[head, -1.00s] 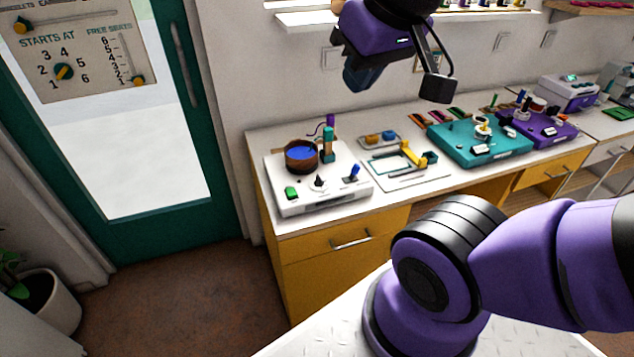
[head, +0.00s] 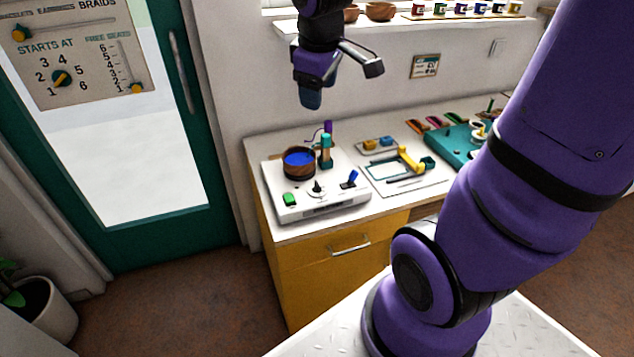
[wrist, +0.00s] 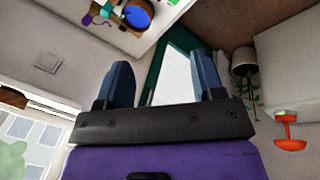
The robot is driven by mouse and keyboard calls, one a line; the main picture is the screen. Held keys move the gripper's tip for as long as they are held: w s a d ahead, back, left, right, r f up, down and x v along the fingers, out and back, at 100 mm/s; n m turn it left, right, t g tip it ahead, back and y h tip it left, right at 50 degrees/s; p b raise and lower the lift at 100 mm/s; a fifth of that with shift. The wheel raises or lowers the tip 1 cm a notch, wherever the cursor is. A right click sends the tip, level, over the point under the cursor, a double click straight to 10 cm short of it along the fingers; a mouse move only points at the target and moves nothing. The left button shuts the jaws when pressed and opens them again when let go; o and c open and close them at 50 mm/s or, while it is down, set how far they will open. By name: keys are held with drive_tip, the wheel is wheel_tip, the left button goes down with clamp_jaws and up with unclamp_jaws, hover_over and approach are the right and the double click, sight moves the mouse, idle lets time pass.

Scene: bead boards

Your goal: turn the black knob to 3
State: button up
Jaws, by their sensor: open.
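A small black knob (head: 318,187) stands on the front of the white bead board (head: 330,208) on the counter, between a green button and a blue lever. Its pointer direction and any numbers around it are too small to read. My gripper (head: 310,97) hangs in the air above and behind the board, well clear of the knob. In the wrist view my gripper (wrist: 163,80) shows two blue fingers wide apart with nothing between them. The knob cannot be made out in the wrist view.
The board also carries a bowl of blue beads (head: 299,162), a green button (head: 289,199), a blue lever (head: 349,179) and a teal post (head: 326,150). A yellow-handled tool (head: 411,160) lies to its right. A door sign (head: 75,45) has a numbered dial.

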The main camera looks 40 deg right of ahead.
drive_tip(key=w+d+f+n+g, duration=0.2)
drive_tip(key=w+d+f+n, duration=0.25)
drive_tip(key=w+f, duration=0.5)
drive_tip(key=n+y, duration=0.2)
drive_tip(key=n, duration=0.2)
approach(317, 183)
drive_tip(key=shift+g, duration=0.4)
drive_tip(key=f, duration=0.9)
drive_tip(key=shift+w+a+f, duration=0.1)
drive_tip(key=shift+w+f, duration=0.1)
drive_tip(key=shift+w, duration=0.15)
drive_tip(key=c, duration=0.9)
drive_tip(key=shift+c, duration=0.2)
